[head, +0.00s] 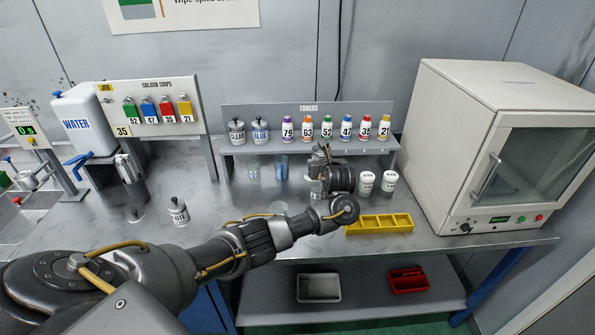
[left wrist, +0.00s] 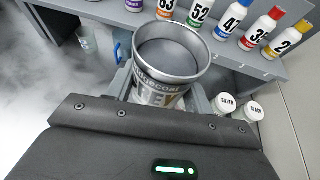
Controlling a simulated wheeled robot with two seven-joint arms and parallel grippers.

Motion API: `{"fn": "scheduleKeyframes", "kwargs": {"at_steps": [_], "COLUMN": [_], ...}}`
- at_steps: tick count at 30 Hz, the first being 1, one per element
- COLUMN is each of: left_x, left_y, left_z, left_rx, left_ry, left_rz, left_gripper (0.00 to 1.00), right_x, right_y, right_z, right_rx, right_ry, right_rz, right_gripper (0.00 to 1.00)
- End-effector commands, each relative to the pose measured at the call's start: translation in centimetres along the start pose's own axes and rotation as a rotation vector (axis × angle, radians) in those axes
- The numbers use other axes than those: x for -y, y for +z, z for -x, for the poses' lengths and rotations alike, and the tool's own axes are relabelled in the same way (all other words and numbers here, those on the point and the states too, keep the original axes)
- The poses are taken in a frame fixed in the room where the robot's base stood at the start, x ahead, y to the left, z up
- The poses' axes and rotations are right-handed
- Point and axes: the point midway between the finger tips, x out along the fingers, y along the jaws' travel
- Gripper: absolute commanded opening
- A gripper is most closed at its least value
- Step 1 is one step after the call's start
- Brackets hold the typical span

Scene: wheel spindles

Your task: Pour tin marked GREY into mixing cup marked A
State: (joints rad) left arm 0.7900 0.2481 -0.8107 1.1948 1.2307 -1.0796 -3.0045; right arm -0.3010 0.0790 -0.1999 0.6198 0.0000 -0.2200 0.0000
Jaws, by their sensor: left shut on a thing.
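My left gripper (left wrist: 168,95) is shut on an open grey tin (left wrist: 160,93), which shows in the left wrist view. Its label reads "...gecoat" with "EY" in large letters below, partly hidden by the gripper. Dull grey shows inside its mouth. In the head view my left gripper (head: 318,178) is over the bench's right half, in front of the toner shelf, and the tin is mostly hidden. A clear cup (head: 253,171) and a blue-tinted cup (head: 281,167) stand left of it, under the shelf. I cannot read a letter A on either. My right gripper is not in view.
White containers marked SILVER (left wrist: 227,103) and BLACK (left wrist: 249,110) stand close on the right. A yellow tray (head: 380,225) lies in front of them, and a white oven-like cabinet (head: 470,150) bounds the right. The toner shelf (head: 300,148) is behind. The bench's left middle is fairly clear.

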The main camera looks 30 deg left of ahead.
Motion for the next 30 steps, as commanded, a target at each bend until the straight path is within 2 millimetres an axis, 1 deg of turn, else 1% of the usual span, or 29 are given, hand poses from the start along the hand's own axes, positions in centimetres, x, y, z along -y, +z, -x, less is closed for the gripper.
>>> {"fn": "scheduleKeyframes", "kwargs": {"at_steps": [1, 3, 6, 10, 14, 20, 23, 30], "left_x": [-1.1, -3.0, -5.2, -6.9, -7.5, -7.6, -7.7, -8.2], "left_y": [-0.6, -2.0, -3.7, -4.9, -5.4, -5.7, -6.4, -8.4], "left_z": [-0.5, -1.2, -1.6, -1.5, -1.5, -1.6, -1.8, -2.5], "left_rx": [-0.012, -0.015, -0.012, -0.007, -0.003, 0.003, 0.011, 0.054], "left_ry": [0.061, 0.143, 0.225, 0.283, 0.303, 0.293, 0.278, 0.216], "left_rz": [0.022, 0.056, 0.091, 0.117, 0.126, 0.146, 0.182, 0.329], "left_gripper": [0.23, 0.23, 0.23, 0.23, 0.23, 0.23, 0.23, 0.23], "right_x": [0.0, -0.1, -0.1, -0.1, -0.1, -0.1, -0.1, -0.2], "right_y": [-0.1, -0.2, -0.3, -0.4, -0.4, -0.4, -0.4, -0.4], "right_z": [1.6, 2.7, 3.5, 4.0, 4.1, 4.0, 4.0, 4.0], "right_rx": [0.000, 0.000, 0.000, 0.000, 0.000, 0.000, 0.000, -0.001], "right_ry": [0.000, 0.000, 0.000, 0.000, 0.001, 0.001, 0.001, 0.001], "right_rz": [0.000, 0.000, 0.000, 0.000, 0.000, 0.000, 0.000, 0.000], "right_gripper": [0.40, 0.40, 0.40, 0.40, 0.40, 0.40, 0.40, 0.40]}}
